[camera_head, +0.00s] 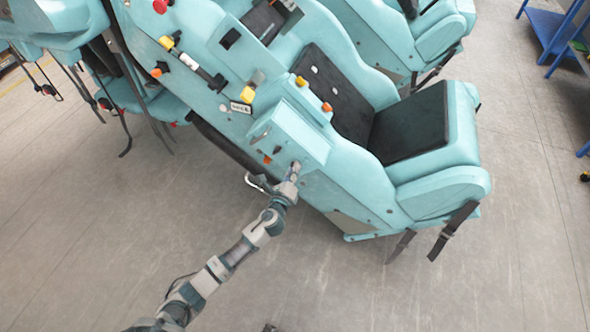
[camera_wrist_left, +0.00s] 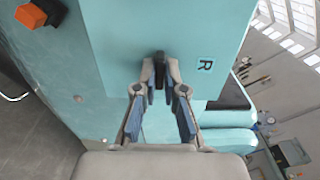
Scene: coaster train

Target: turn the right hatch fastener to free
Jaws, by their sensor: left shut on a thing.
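My left gripper (camera_head: 294,170) reaches the lower side of a teal box on the coaster car. In the left wrist view its two fingers (camera_wrist_left: 160,82) are closed around a small dark fastener (camera_wrist_left: 159,58). My right gripper is not in view.
An orange knob (camera_wrist_left: 30,15) sits at the wrist view's upper left. A bent light handle (camera_head: 254,182) is close left of my gripper. The car's black seat (camera_head: 410,122) lies to the right, with straps (camera_head: 452,230) hanging.

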